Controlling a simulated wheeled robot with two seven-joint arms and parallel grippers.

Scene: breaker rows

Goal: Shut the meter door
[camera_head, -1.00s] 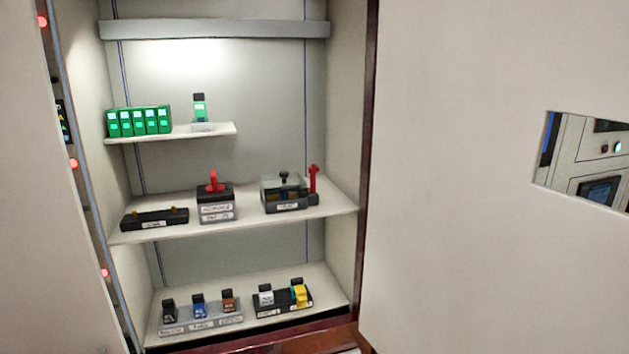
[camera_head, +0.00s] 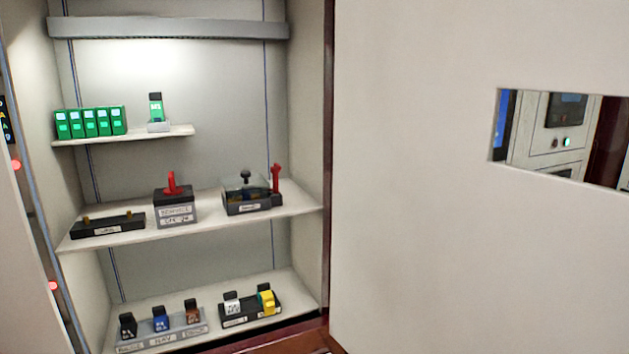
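A large pale door (camera_head: 420,240) with a rectangular window cut-out stands open on the right of the cabinet. Another pale panel edge (camera_head: 20,260) shows at the far left. I cannot tell from this view which of them is the meter door. The open cabinet (camera_head: 180,70) lies between them, with its shelves exposed. Neither of my grippers is in view.
The upper shelf holds several green modules (camera_head: 90,122) and a single green one (camera_head: 156,110). The middle shelf holds a black bar (camera_head: 108,226), a red-handled switch (camera_head: 175,205) and a clear-covered box (camera_head: 247,195). The bottom shelf (camera_head: 285,290) carries small labelled blocks.

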